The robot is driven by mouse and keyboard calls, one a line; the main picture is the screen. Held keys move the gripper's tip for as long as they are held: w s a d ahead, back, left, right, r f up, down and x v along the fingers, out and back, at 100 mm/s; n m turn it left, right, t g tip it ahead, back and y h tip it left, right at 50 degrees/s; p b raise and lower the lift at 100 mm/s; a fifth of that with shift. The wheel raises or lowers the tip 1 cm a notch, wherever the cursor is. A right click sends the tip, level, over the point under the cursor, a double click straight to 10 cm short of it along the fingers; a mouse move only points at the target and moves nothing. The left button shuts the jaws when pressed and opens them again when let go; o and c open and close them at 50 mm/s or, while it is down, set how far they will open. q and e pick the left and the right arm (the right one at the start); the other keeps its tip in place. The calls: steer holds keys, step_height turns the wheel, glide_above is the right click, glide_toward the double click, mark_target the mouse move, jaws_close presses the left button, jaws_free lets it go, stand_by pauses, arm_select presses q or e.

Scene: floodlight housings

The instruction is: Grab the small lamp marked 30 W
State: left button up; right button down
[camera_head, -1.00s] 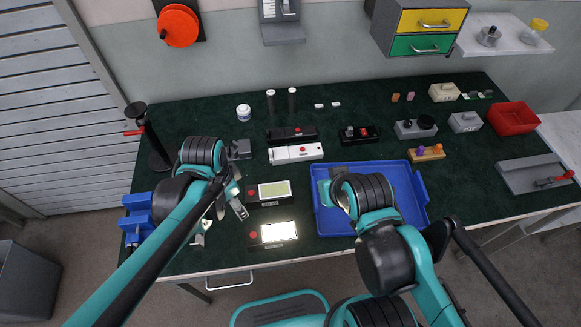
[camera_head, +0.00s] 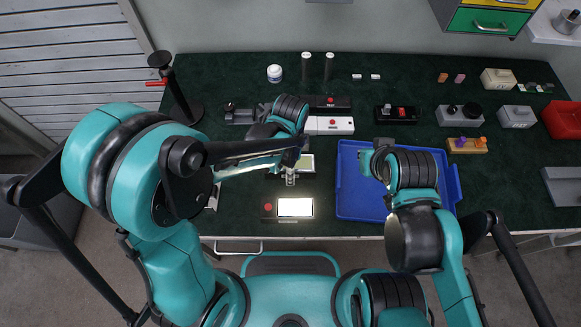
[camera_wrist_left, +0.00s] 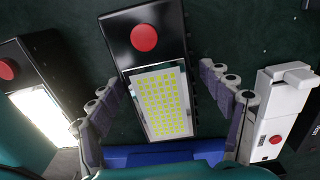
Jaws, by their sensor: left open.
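A black lamp housing with a red button and a yellow LED panel (camera_wrist_left: 160,100) lies between the fingers of my left gripper (camera_wrist_left: 158,80) in the left wrist view. The fingers are open, one on each side, apart from it. In the head view this lamp (camera_head: 306,164) is partly hidden under the left gripper (camera_head: 289,170). A second black lamp with a glowing white panel (camera_head: 295,207) lies nearer the front edge and shows at left in the wrist view (camera_wrist_left: 45,110). No 30 W marking is readable. My right gripper (camera_head: 374,160) is over the blue tray; its fingers are unclear.
The blue tray (camera_head: 350,205) lies right of the lamps. A white case (camera_head: 338,125) and a black case (camera_head: 335,103) lie behind them. Several small devices and a red bin (camera_head: 564,119) stand at right. A black stand (camera_head: 180,100) is at left.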

arm_select(q)
steer(key=c, duration=1.7)
steer(key=shift+o, duration=0.2)
